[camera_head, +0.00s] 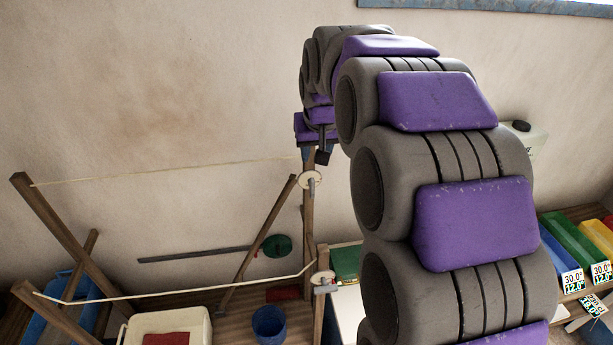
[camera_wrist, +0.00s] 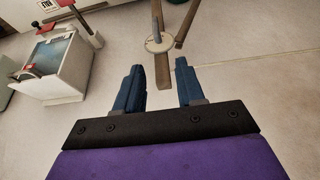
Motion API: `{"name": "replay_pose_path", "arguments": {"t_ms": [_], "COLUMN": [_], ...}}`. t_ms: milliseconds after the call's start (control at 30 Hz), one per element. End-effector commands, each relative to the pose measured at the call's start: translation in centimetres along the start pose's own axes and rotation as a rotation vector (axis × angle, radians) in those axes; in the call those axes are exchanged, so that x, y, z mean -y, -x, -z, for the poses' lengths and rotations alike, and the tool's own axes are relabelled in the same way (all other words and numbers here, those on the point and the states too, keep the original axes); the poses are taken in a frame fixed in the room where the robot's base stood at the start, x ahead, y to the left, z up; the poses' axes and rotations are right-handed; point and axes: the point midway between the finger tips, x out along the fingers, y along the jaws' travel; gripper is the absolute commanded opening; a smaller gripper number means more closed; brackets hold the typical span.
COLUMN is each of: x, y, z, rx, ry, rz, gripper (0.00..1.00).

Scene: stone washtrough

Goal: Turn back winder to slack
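Two pale disc winders sit on the right-hand wooden posts in the head view: an upper winder (camera_head: 309,179) and a lower winder (camera_head: 322,279), each with a small grey part below. An upper line (camera_head: 160,172) runs nearly straight leftward; a lower line (camera_head: 180,293) bends and hangs lower. My gripper (camera_head: 316,155) is just above the upper winder in the head view, partly hidden by its own wrist. In the wrist view my gripper (camera_wrist: 160,63) has its blue fingers apart, with nothing held. A winder disc (camera_wrist: 160,43) lies beyond the fingertips, apart from them; which winder is unclear.
Wooden posts and slanted braces (camera_head: 255,235) stand around the lines. Below are a white basin (camera_head: 203,324) with red contents, a blue bucket (camera_head: 269,325) and a green round object (camera_head: 277,245). Colored boxes (camera_head: 580,242) stand at right. The plaster wall (camera_head: 130,90) is behind.

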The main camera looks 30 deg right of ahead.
Motion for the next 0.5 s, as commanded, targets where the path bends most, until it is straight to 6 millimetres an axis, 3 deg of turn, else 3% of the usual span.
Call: {"name": "replay_pose_path", "arguments": {"t_ms": [500], "x": [0.1], "y": [-9.6], "z": [0.0], "rx": [0.004], "ry": [0.001], "rz": [0.0], "gripper": [0.38]}}
